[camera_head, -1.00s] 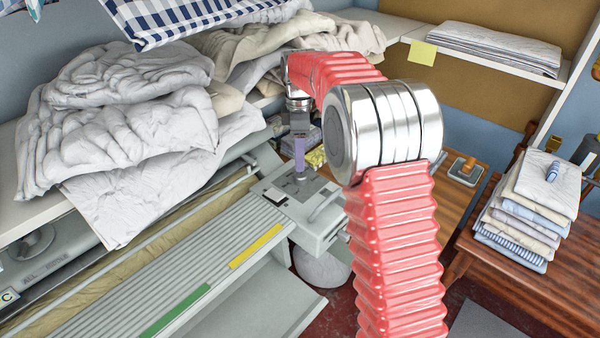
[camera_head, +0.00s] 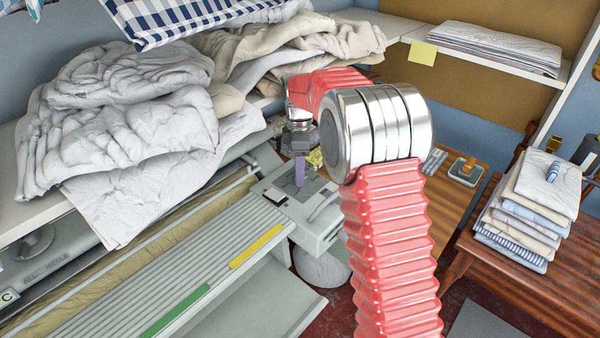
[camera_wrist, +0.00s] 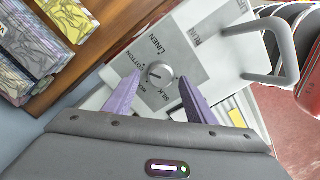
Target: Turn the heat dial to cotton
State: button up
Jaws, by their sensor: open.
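The heat dial (camera_wrist: 159,73) is a small round grey knob on a grey label plate in the wrist view. Around it I read LINEN above, COTTON to the left and SILK below. A line crosses the knob roughly sideways; which label it marks I cannot tell. My gripper (camera_wrist: 160,82) is open, its two purple fingers on either side of the knob's near side, with a visible gap. Whether they touch it is unclear. In the head view my gripper (camera_head: 299,186) points down over the ironer's end panel (camera_head: 322,213) and hides the dial.
The ironer's slatted bed (camera_head: 170,270) runs to the lower left, with green and yellow strips. Crumpled white linen (camera_head: 120,130) is heaped behind it. A metal handle (camera_wrist: 285,45) stands beside the panel. Folded cloths (camera_head: 525,210) are stacked on the right table.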

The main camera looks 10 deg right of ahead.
jog(key=shift+f, duration=0.8)
jog(key=shift+c, duration=0.3)
jog(key=c, duration=1)
jog(key=shift+r, duration=0.1)
